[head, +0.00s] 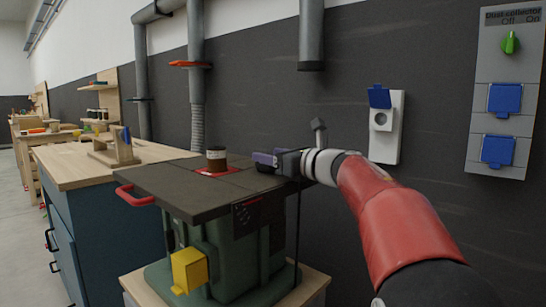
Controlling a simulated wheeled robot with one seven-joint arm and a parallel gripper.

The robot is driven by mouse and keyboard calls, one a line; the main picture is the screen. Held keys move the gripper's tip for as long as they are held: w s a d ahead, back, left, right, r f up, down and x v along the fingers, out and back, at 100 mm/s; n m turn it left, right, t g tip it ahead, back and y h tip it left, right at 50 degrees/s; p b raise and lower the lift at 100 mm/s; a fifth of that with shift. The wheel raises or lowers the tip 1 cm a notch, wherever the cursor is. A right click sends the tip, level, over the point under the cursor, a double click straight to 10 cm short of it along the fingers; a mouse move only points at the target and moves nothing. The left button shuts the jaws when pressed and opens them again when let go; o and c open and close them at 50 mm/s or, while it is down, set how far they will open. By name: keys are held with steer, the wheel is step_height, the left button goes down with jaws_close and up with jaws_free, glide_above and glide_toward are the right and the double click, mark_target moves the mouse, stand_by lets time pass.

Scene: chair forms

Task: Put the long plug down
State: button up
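My gripper (264,158), with purple fingers, is just above the dark top of the green machine (170,188), near its right end. A small black piece (266,169) shows right under the fingertips; it may be the long plug, but it is too small and dark to be sure. I cannot tell whether the fingers are closed on it or whether it touches the top. A thin black cable (297,225) hangs down past the right edge of the machine; its upper end is hidden by my gripper.
A dark jar (216,158) stands on a red patch left of my gripper. A wall socket (383,122) has its blue lid raised. A grey panel (503,105) has a green knob and two blue covers. A workbench (75,165) stands to the left.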

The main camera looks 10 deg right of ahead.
steer(key=shift+w+f, duration=0.15)
steer(key=shift+f, duration=0.75)
steer(key=shift+r+p, duration=0.6)
steer(key=shift+p, duration=0.05)
steer(key=b+v, duration=0.2)
steer(key=v, duration=1)
steer(key=shift+r, duration=0.45)
